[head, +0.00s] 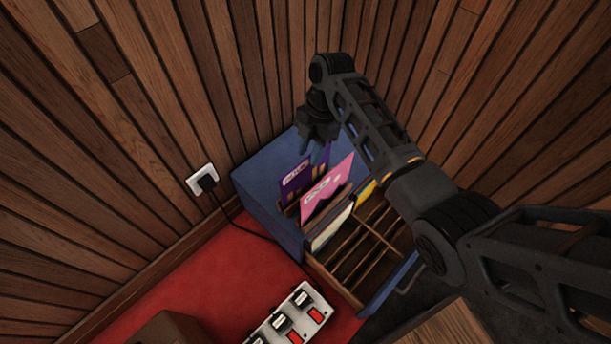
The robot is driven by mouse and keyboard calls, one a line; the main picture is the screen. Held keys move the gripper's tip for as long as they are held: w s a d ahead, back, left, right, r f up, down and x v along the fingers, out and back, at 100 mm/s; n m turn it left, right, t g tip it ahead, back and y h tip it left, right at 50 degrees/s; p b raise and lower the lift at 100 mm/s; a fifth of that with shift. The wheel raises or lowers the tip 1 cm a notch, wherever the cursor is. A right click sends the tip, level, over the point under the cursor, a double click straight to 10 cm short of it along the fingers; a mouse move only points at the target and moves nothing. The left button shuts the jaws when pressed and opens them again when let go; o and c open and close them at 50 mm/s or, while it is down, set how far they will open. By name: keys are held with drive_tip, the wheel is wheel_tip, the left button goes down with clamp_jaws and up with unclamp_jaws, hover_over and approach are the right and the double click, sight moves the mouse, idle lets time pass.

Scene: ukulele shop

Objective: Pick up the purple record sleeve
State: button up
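The purple record sleeve (294,180), with a small pale label near its top, stands upright at the back of a wooden slotted rack (352,262) in the blue crate-like box (262,178). A pink sleeve (326,192) stands just in front of it and to the right, covering part of it. My gripper (315,148) hangs from my arm above the box, close to the upper right of the purple sleeve. It appears apart from the sleeve. Its fingers are dark and small, so I cannot tell how far apart they are.
A cream and a yellow sleeve (366,190) stand near the pink one; the front slots are empty. Wood-plank walls meet behind the box. A wall socket (201,181) with a plugged cable is at left.

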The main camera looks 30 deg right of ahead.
sight(305, 167)
drive_tip(key=b+x, duration=0.2)
drive_tip(key=x, duration=0.4)
drive_tip(key=shift+r, duration=0.1)
drive_tip(key=shift+c, duration=0.2)
clamp_jaws()
